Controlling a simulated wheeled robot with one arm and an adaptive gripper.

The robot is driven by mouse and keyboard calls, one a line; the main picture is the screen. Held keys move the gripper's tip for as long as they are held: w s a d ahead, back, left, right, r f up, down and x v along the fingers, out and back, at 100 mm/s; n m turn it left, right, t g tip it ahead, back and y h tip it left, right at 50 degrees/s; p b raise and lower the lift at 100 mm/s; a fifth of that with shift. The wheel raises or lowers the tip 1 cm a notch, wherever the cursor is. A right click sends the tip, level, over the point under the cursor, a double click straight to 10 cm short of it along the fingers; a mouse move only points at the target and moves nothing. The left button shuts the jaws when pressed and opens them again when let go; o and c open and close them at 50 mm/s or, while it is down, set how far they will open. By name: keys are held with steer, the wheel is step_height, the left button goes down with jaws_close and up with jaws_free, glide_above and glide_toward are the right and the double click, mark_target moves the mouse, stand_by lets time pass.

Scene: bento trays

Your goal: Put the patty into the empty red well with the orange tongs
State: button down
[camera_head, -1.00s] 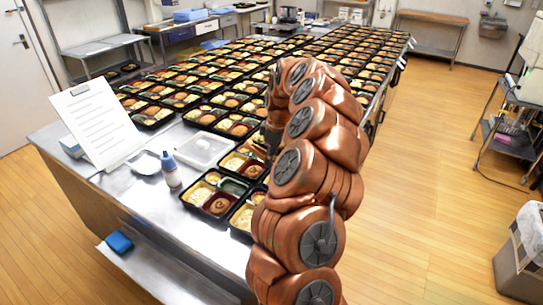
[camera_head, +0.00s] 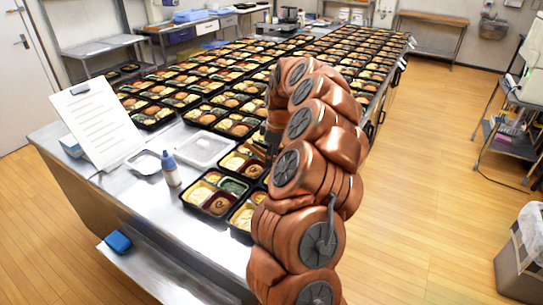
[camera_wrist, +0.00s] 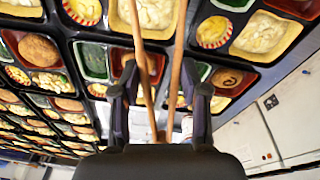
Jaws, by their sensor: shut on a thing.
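My gripper (camera_wrist: 160,105) is shut on the orange tongs (camera_wrist: 177,65), whose two long arms spread apart toward the top of the wrist view. The tong tips are out of that frame, so I cannot tell whether they hold anything. Behind the tongs, a black tray has a red well (camera_wrist: 156,64) that looks empty, partly covered by the tong arms. A brown patty (camera_wrist: 226,77) with a dark mark lies in the red well of the tray to the right. Another brown patty (camera_wrist: 38,48) lies in a tray to the left.
Rows of filled bento trays (camera_head: 232,125) cover the long steel table.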

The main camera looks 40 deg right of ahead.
steer(key=shift+f+b, duration=0.55)
steer(key=shift+f, duration=0.45)
steer(key=c, duration=1)
jaws_free()
steer(key=shift+r, duration=0.15)
step_height(320, 180, up, 12)
steer(key=p, duration=0.3)
steer(key=shift+c, duration=0.2)
steer(key=shift+c, duration=0.7)
